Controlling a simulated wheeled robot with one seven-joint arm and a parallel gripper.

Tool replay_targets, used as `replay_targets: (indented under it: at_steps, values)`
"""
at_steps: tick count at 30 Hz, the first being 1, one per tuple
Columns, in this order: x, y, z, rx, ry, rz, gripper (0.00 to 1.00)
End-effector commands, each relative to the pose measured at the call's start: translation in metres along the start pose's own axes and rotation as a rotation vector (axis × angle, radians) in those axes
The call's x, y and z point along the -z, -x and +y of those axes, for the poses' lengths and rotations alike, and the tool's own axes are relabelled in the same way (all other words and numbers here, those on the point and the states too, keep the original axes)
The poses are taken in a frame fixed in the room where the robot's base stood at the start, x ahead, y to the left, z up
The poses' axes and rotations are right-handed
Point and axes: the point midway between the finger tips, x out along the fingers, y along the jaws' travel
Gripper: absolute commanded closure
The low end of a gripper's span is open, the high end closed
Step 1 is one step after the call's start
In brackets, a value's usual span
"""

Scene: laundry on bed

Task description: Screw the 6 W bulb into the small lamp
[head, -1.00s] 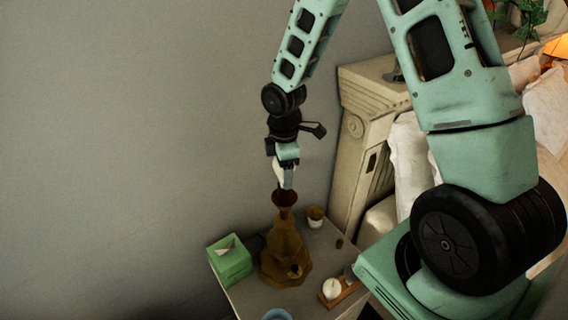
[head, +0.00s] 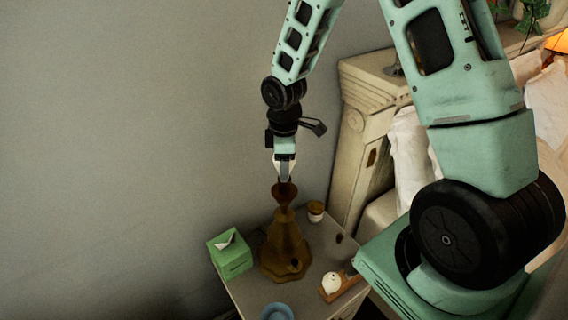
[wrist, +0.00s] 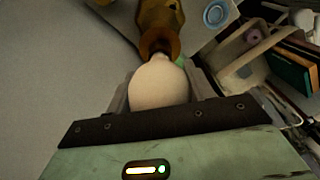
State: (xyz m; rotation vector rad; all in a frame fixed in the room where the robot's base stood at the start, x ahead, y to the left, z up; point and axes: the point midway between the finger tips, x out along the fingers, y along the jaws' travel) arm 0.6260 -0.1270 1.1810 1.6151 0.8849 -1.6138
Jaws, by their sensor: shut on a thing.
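My gripper (head: 284,176) is shut on a pale, rounded bulb (wrist: 159,84), which fills the space between the fingers in the wrist view. The bulb's narrow end points at the top opening of the brown lamp (head: 284,245). The lamp stands upright on the nightstand, with a wide base and a narrow neck. It also shows at the top of the wrist view (wrist: 160,22). My gripper is directly above the lamp's neck. The bulb's end is at or just inside the socket; I cannot tell whether its thread is engaged. No wattage mark is readable.
The nightstand (head: 250,292) also holds a green tissue box (head: 231,254), a small cup (head: 315,211), a blue dish (head: 277,312) and a wooden tray (head: 345,289) with a white round item (head: 331,282). The bed's carved headboard post (head: 362,125) stands close on the right. Grey wall is behind.

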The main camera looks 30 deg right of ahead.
Motion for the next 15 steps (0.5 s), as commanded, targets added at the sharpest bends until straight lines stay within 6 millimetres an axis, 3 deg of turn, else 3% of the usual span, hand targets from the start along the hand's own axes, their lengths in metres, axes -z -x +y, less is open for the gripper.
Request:
replay_targets:
  at_steps: [4, 11, 15]
  values:
    - [0.0, -0.0007, -0.0003, 0.0, -0.027, 0.0, 0.7]
    - [-0.0002, -0.0013, -0.0001, 0.0, -0.284, -0.001, 0.7]
    - [-0.0005, -0.0003, 0.0, 0.001, -0.301, -0.001, 0.7]
